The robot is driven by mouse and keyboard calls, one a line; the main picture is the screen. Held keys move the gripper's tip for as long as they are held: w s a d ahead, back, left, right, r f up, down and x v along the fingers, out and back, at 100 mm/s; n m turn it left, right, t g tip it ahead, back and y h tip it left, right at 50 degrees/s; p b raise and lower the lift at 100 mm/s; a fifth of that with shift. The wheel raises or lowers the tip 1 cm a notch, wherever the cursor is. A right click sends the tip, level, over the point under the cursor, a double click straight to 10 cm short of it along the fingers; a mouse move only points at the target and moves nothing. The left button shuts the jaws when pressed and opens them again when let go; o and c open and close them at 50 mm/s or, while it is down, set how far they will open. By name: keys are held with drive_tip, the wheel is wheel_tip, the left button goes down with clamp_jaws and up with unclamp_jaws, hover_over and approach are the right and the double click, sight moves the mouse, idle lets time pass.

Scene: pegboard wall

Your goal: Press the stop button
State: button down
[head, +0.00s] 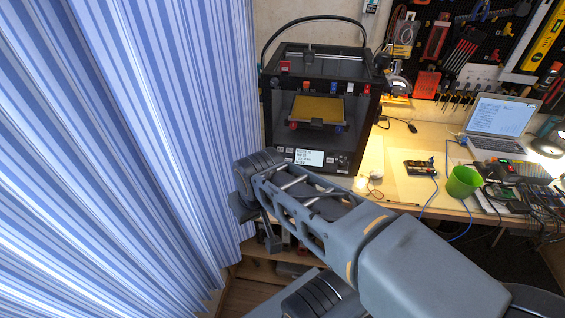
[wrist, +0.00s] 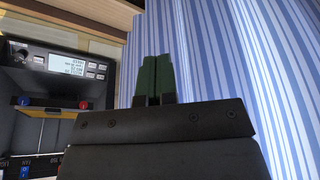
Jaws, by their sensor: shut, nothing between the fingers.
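The 3D printer (head: 320,100) stands on the bench, with its control panel (head: 312,158) low on its front. The panel has a lit screen and small buttons; I cannot read which one is the stop button. In the wrist view the panel appears upside down at the upper left, with its screen (wrist: 66,64) and a group of buttons (wrist: 97,70) beside it. My gripper (wrist: 153,78) has green fingers shut together with nothing between them. It is apart from the panel, to its right in the wrist view. In the head view I cannot make out the fingertips clearly.
A striped blue curtain (head: 130,130) hangs close on the left of my arm. A green cup (head: 463,182), a laptop (head: 500,118) and cables are on the bench (head: 400,160) to the right. Tools hang on the pegboard behind. A shelf shows below the bench.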

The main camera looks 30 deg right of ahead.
drive_tip(key=w+d+f+m+t+y+b, duration=0.25)
drive_tip(key=w+m, duration=0.55)
drive_tip(key=m, duration=0.7)
drive_tip(key=w+d+f+m+t+y+b, duration=0.3)
drive_tip(key=w+m, duration=0.4)
drive_tip(key=m, duration=0.7)
drive_tip(key=w+d+f+m+t+h+b, duration=0.2)
drive_tip(key=w+d+f+m, duration=0.1)
drive_tip(key=d+m, duration=0.6)
drive_tip(key=w+d+f+m+t+h+b, duration=0.2)
drive_tip(key=w+d+f+m, duration=0.2)
drive_tip(key=d+m, duration=0.6)
drive_tip(key=m, duration=0.6)
drive_tip(key=shift+b, duration=0.3)
drive_tip(key=shift+w+h, duration=0.1)
drive_tip(key=shift+h, duration=0.15)
